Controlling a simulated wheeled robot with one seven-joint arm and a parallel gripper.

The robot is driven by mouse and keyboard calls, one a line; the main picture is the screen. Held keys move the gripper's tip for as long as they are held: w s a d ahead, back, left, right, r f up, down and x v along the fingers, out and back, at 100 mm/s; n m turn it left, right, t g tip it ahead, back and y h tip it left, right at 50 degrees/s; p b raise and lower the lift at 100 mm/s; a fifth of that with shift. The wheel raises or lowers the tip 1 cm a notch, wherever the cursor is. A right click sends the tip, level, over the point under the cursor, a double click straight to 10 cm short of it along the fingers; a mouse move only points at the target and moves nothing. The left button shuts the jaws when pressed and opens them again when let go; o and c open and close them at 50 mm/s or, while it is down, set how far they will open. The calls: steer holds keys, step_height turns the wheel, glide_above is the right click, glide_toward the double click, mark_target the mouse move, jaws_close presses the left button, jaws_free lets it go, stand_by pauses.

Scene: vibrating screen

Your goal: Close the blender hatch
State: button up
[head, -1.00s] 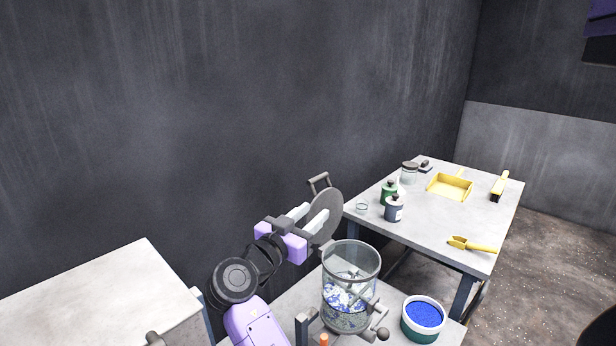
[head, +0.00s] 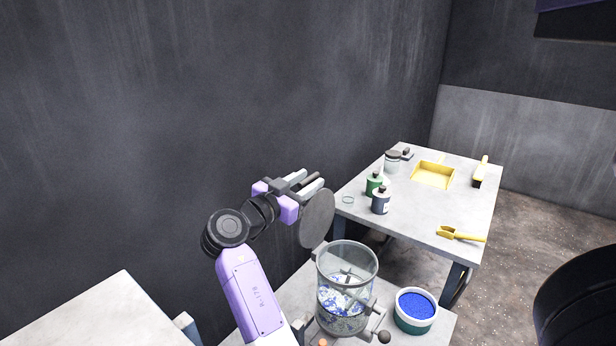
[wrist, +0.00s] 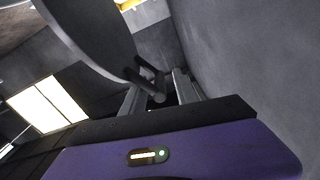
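The blender (head: 347,262) is a clear cylinder holding blue and white bits. Its round grey hatch (head: 317,219) stands raised, tilted up at the blender's rear left, so the top is uncovered. In the wrist view, the hatch (wrist: 92,32) fills the upper left and its dark bar handle (wrist: 151,84) lies in front of my gripper (wrist: 160,92). The two fingers are apart, with the handle's end between or just ahead of them; contact cannot be made out. In the head view, my gripper (head: 312,183) is beside the hatch's upper back edge.
A tub of blue granules (head: 416,308) stands right of the blender. The back table (head: 415,215) holds bottles, a yellow dustpan (head: 433,174), a brush and a scoop (head: 460,235). A bare table (head: 85,320) is at left. The dark wall is close behind my gripper.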

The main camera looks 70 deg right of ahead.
steer(key=shift+s+d, duration=0.1)
steer(key=shift+d, duration=0.25)
jaws_close()
